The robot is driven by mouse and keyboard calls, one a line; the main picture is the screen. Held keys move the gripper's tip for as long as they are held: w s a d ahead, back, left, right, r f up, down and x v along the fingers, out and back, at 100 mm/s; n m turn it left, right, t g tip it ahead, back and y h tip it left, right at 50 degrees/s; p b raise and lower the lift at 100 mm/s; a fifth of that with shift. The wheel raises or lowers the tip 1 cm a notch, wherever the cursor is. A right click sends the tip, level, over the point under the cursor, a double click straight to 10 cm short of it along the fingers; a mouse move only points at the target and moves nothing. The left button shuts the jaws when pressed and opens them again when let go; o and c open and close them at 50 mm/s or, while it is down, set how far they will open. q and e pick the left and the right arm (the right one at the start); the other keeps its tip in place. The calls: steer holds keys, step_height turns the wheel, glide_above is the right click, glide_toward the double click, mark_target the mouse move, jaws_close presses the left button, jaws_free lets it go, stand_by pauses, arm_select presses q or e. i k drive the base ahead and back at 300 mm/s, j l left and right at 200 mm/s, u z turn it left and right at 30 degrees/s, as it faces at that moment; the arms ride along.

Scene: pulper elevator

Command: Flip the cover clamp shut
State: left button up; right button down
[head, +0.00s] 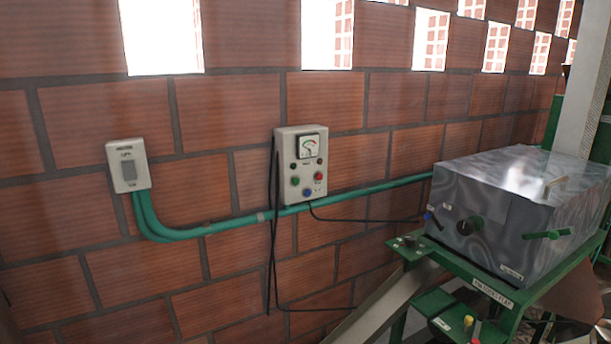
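A grey metal housing (500,190) with a flat, shiny top sits on a green frame (480,285) at the right. A green bar-like handle (547,234) sticks out from its front face; it may be the cover clamp, but I cannot tell for sure, nor whether it is open or shut. A round black knob (470,225) is on the same face, left of the handle. Neither of my grippers is in view.
A grey control box (301,162) with a gauge and coloured buttons and a switch box (128,167) are on the brick wall (240,110). Green conduit (200,231) and black cables run along it. A sloping metal chute (385,300) stands below the housing's left side.

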mark_target(554, 234)
steer(key=z, duration=1.35)
